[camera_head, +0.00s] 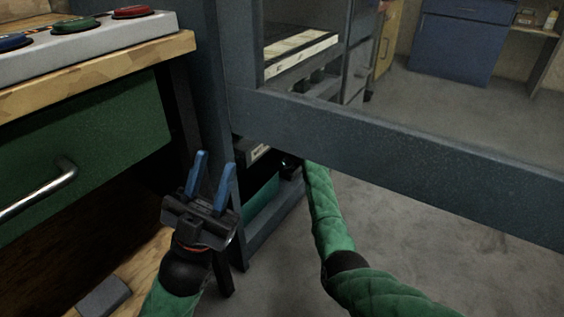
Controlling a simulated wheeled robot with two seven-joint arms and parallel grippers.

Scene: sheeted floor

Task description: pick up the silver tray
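No thing in view can be clearly told to be the silver tray. My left gripper (213,167) is open and empty, its two blue fingers pointing up, between the green drawer and the grey frame. My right arm reaches under the grey beam toward the dark lower shelf space. Its gripper is hidden in there, so what it touches cannot be seen.
A grey beam (400,150) crosses in front of my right arm. A green drawer (85,160) with a metal handle is at left, below a wooden top with a grey button panel (95,45). A pale flat item (300,58) lies behind the beam. Open floor (450,260) is at right.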

